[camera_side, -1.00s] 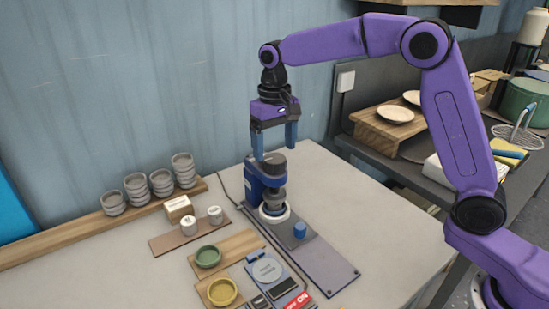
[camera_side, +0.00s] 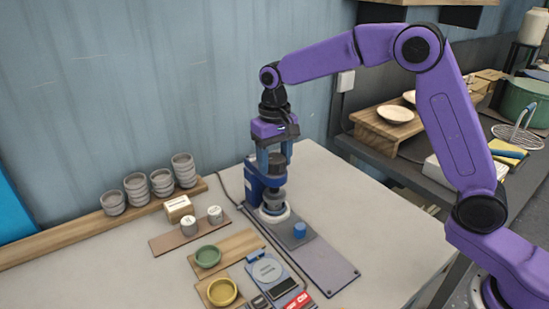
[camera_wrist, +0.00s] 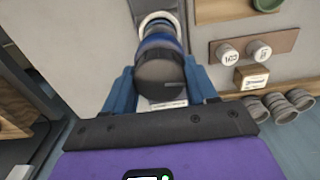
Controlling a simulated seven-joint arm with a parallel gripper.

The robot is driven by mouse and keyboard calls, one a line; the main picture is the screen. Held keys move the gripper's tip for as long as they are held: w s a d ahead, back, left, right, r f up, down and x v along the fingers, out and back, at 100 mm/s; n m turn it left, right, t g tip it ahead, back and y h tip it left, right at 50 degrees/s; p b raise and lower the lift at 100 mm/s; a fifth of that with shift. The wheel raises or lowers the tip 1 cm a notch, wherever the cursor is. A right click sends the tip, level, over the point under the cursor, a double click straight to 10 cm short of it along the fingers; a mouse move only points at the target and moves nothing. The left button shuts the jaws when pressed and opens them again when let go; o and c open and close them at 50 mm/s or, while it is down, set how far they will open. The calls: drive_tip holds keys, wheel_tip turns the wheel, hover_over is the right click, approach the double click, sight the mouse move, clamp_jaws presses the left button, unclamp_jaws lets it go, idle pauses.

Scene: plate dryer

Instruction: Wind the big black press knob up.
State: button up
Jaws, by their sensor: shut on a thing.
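The big black press knob (camera_side: 277,161) sits on top of the blue press (camera_side: 254,181), which stands on a dark base plate (camera_side: 328,268). My gripper (camera_side: 275,165) has come down over the knob from above, with a blue finger on each side of it. In the wrist view the round dark knob (camera_wrist: 160,82) lies between the two fingers, and my gripper (camera_wrist: 161,88) is shut on it. The press body below shows as blue and dark rings, partly hidden by the knob. A white ring (camera_side: 272,216) is at the foot of the press.
A small blue cylinder (camera_side: 300,230) stands on the base plate. A scale (camera_side: 268,270), a green bowl (camera_side: 208,256) and a yellow bowl (camera_side: 222,291) are in front. Stacked grey cups (camera_side: 162,182) line the wall. The tabletop right of the press is clear.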

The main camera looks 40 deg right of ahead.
drive_tip(key=shift+n, duration=0.3)
drive_tip(key=n, duration=0.4)
drive_tip(key=shift+n, duration=0.3)
drive_tip(key=n, duration=0.4)
drive_tip(key=shift+n, duration=0.3)
drive_tip(key=n, duration=0.5)
drive_tip(key=shift+r, duration=0.1)
drive_tip(key=n, duration=0.5)
drive_tip(key=o, duration=1)
drive_tip(key=shift+o, duration=0.2)
